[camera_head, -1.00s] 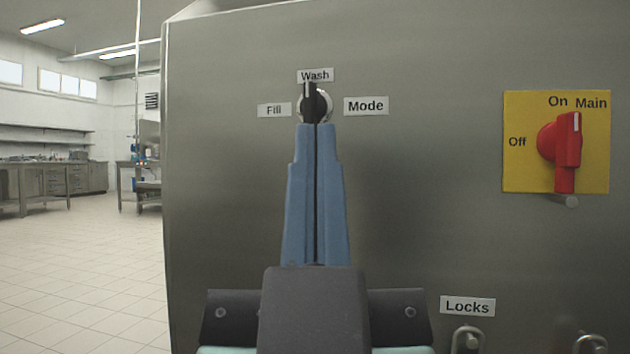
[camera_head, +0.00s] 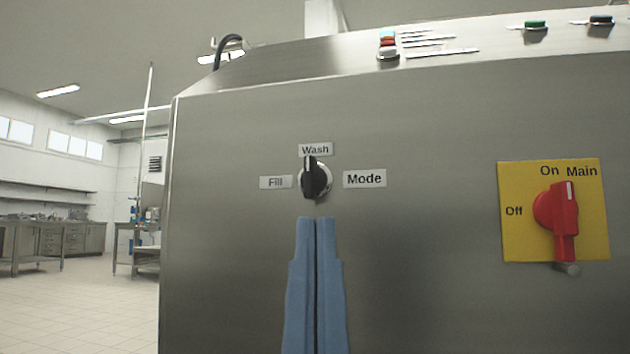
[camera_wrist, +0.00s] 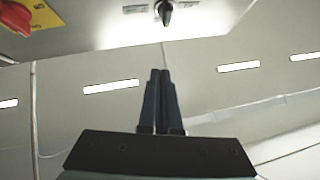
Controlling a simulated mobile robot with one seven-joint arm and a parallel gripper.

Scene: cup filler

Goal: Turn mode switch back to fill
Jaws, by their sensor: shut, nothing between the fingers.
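The mode switch (camera_head: 316,178) is a round black knob with a white pointer line, on the steel front panel. Its pointer stands upright toward the Wash label (camera_head: 315,149). The Fill label (camera_head: 276,182) is to the left of the knob and the Mode label (camera_head: 364,179) to the right. My gripper (camera_head: 315,222) has blue fingers, is shut and empty, and appears just below the knob in the head view. In the wrist view my gripper (camera_wrist: 161,72) points up toward the knob (camera_wrist: 164,14), with a visible gap between them.
A red main switch (camera_head: 563,222) on a yellow plate is at the right, its pointer up toward On. Colored buttons (camera_head: 388,44) sit on the sloped top panel. The machine's left edge is at left, with open tiled floor (camera_head: 80,305) beyond.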

